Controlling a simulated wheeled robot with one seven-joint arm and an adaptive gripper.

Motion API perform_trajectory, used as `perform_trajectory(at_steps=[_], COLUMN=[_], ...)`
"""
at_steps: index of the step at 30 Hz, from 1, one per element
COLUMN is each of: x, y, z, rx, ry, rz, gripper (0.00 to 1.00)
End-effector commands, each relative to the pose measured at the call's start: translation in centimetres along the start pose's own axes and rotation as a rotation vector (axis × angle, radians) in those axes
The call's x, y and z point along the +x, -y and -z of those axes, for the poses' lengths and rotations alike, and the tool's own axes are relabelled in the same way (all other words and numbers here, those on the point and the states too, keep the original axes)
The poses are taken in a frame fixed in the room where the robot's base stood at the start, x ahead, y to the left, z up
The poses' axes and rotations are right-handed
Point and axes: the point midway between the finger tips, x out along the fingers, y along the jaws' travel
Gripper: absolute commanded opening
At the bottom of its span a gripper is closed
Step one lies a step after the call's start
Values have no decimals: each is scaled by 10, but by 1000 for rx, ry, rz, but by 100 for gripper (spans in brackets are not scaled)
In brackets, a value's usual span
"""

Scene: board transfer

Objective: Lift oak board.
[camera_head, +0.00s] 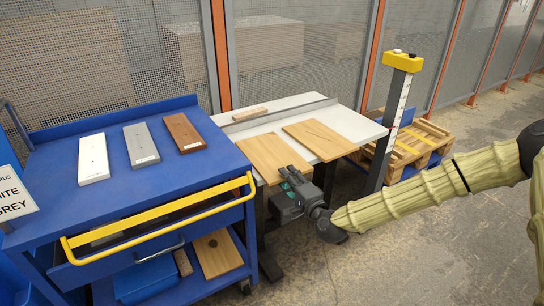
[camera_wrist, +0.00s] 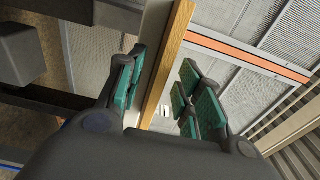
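Two pale wooden boards lie flat on the white table. The left board (camera_head: 268,152) and the right board (camera_head: 320,139) look alike, so I cannot tell by looks which one is oak. My gripper (camera_head: 287,174) is at the near edge of the left board. In the wrist view, a wooden board edge (camera_wrist: 168,66) runs between the fingers of my gripper (camera_wrist: 160,88). The fingers are apart, with a visible gap on the right side of the edge. Contact on the left side is unclear.
A blue cart (camera_head: 110,200) with a yellow handle (camera_head: 160,213) stands left, bearing white (camera_head: 93,158), grey (camera_head: 141,144) and brown (camera_head: 185,132) boards. A small wooden strip (camera_head: 250,113) lies at the white table's (camera_head: 352,124) back. A yellow-topped post (camera_head: 402,62) and pallets (camera_head: 415,148) stand right.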

Motion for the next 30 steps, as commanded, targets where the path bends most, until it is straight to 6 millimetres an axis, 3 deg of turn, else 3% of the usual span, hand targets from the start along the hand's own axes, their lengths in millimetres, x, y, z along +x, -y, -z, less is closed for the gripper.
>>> perform_trajectory(at_steps=[6,14,20,30], x=[18,20,20,20], y=[-1,-1,-1,1], z=[0,0,0,0], rx=[0,0,0,0], ry=[-1,0,-1,-1], rz=[-1,-1,-1,1], gripper=[36,36,0,0])
